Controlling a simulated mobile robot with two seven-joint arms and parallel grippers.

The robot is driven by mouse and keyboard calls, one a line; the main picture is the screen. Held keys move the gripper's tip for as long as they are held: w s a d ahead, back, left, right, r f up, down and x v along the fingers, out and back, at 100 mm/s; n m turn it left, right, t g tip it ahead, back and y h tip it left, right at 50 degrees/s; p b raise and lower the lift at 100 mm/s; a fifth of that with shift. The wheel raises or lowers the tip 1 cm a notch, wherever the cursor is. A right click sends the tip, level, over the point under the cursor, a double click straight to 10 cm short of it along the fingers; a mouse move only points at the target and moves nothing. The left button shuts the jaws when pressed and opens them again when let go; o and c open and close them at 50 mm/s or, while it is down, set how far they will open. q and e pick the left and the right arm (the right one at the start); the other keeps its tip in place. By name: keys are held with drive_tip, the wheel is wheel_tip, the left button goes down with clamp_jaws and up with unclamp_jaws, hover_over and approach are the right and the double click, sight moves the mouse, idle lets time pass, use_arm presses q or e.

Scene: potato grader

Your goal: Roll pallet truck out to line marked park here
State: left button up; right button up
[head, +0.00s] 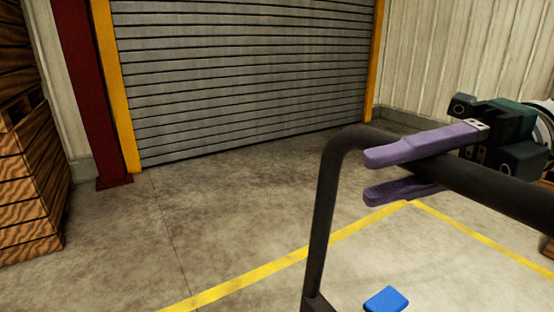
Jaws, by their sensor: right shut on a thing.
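The pallet truck shows as a dark bent tube handle (321,225) at the right, with an upright part and a bar running off to the right. My right gripper (375,177) has its two purple fingers above and below this bar and is shut on it. A small blue piece (386,299) shows at the bottom edge; I cannot tell whether it belongs to the truck. The truck's forks and wheels are out of view. A yellow line (255,276) crosses the floor behind the handle and meets a corner at the right. No lettering is visible. My left gripper is not in view.
A closed grey roller door (240,75) with yellow side frames stands ahead. A dark red post (88,95) and stacked wooden crates (30,180) stand at the left. Open concrete floor (190,205) lies between the door and the yellow line.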

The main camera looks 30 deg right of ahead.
clamp_jaws()
drive_tip(key=shift+f, duration=0.1)
idle(0.8)
